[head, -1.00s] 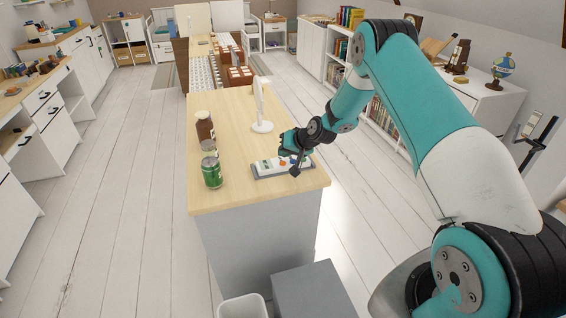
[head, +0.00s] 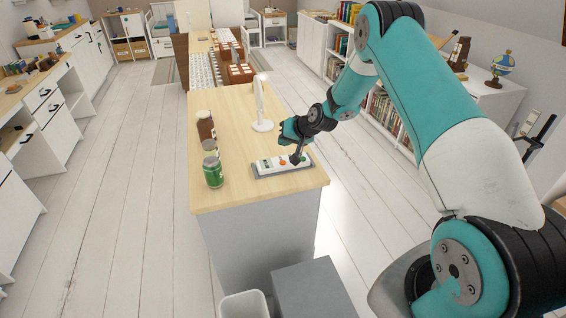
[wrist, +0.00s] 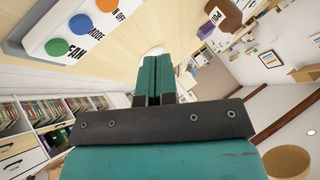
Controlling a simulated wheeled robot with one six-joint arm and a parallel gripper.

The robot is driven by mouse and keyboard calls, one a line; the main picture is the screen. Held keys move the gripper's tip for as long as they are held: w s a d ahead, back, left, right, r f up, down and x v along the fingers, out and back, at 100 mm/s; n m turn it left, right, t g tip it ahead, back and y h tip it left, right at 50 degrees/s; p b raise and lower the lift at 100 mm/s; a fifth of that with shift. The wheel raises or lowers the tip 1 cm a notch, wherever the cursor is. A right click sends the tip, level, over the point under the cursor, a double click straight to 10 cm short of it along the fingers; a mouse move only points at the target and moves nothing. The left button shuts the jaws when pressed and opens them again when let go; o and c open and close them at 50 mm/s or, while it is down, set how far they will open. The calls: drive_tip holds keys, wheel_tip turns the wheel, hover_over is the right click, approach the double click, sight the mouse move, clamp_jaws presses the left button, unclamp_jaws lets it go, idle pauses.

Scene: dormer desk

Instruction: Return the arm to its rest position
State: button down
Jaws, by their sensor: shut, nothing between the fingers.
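My gripper (head: 298,157) is at the end of my teal arm, over the right part of a control panel on the wooden desk in the head view. In the wrist view my gripper (wrist: 153,75) has its two teal fingers together with nothing between them. The control panel (head: 262,172) is a flat white and grey box. In the wrist view the panel (wrist: 40,35) shows a green, a blue and an orange round button with labels, upper left and apart from the fingertips.
A green can (head: 213,172), a brown bottle (head: 206,128) and a white lamp (head: 262,105) stand on the desk (head: 235,193). A grey box (head: 312,290) and a white bin (head: 244,305) are on the floor in front. A bookshelf (head: 385,110) is at right; the floor at left is clear.

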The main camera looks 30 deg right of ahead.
drive_tip(key=s+a+r+n+g+y, duration=0.1)
drive_tip(key=s+a+r+n+g, duration=0.15)
drive_tip(key=s+a+r, duration=0.55)
drive_tip(key=s+a+r+n+g+y, duration=0.1)
drive_tip(key=s+a+r+n+g, duration=0.15)
drive_tip(key=s+a+r, duration=0.55)
drive_tip(key=s+a+r+n+g, duration=0.1)
drive_tip(key=s+a+r+n, duration=0.1)
drive_tip(key=s, duration=0.6)
drive_tip(key=s+a+r+n+g+h, duration=0.1)
drive_tip(key=s+r, duration=0.3)
drive_tip(key=s, duration=0.5)
drive_tip(key=s+a+r+n+g, duration=0.1)
drive_tip(key=s+a+r+n, duration=0.1)
drive_tip(key=s, duration=0.7)
drive_tip(key=shift+s+a+r+n+h, duration=0.2)
drive_tip(key=shift+a+r+n+h, duration=0.15)
drive_tip(key=shift+r+n, duration=0.35)
drive_tip(key=shift+r, duration=0.1)
